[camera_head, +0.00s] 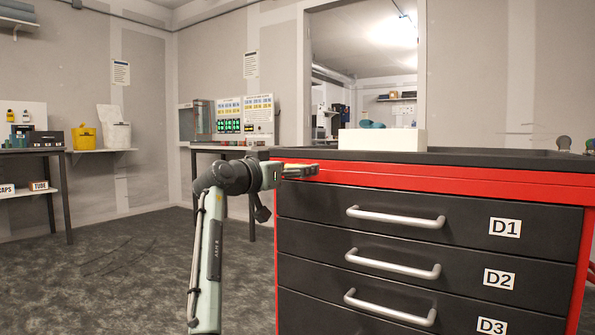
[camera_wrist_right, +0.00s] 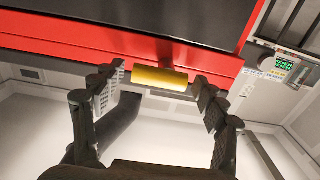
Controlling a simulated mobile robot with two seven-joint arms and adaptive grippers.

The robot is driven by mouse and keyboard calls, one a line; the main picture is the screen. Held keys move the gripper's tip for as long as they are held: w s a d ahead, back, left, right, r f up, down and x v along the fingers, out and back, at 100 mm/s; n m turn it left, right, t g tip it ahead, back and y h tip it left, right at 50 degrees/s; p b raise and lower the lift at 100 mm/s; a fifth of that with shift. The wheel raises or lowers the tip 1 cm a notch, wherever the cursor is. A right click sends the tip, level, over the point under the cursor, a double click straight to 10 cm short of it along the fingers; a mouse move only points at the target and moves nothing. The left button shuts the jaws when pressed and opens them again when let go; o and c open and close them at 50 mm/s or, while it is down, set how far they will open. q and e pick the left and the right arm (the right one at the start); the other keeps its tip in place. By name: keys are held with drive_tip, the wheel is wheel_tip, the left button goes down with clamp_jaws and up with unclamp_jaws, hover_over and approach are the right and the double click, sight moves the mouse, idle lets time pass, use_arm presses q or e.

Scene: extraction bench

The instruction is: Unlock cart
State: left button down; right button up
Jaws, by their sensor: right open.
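The red cart (camera_head: 440,176) with dark drawers labelled D1, D2 and D3 stands at the right of the head view. Its red edge also shows at the top of the right wrist view (camera_wrist_right: 80,45). A yellow cylindrical piece (camera_wrist_right: 159,78) sticks out from that red edge. My right gripper (camera_head: 303,171) is at the cart's upper left corner. In the right wrist view its fingers (camera_wrist_right: 160,88) are open, one on each side of the yellow piece, with a gap on both sides. My left gripper is not in view.
A white block (camera_head: 381,139) sits on the cart top. A bench with a panel of lit green displays (camera_head: 230,126) stands behind. A dark table (camera_head: 32,152) with a yellow container (camera_head: 84,138) nearby is at the left. The carpet (camera_head: 110,265) between is clear.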

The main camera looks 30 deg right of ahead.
drive_tip(key=shift+w+d, duration=0.25)
drive_tip(key=shift+d, duration=0.3)
drive_tip(key=shift+c, duration=0.2)
